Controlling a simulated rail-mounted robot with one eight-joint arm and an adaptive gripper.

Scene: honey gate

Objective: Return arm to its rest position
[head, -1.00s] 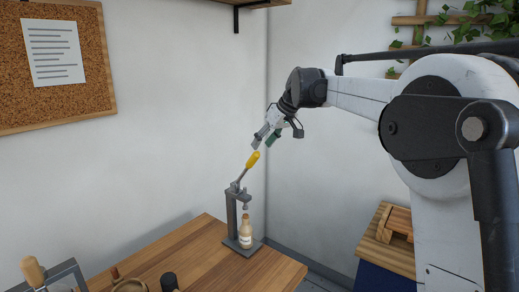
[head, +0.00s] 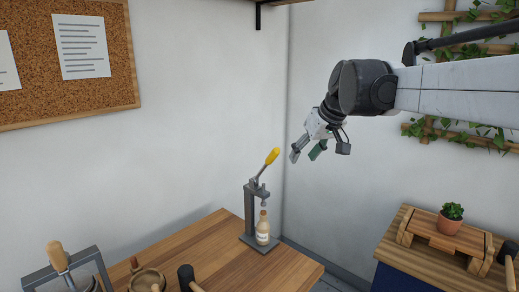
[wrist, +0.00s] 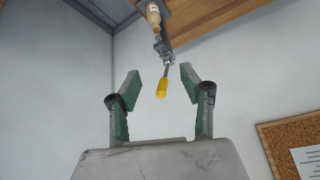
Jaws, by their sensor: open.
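My gripper (head: 308,152) is open and empty. In the head view it hangs in the air to the right of and a little above the yellow handle (head: 272,156), apart from it. The handle is the raised lever of a grey press (head: 249,212) on the wooden table. A bottle (head: 262,229) with a pale label stands upright on the press base. In the wrist view the yellow handle (wrist: 162,88) shows between the two green-padded fingers, farther off, with nothing gripped.
The wooden table (head: 205,252) carries a mallet (head: 187,277), a bowl (head: 146,280) and a metal frame at the front left. A wooden bench (head: 425,256) with a potted plant (head: 452,217) stands at right. A trellis with ivy and a corkboard (head: 40,60) hang on the walls.

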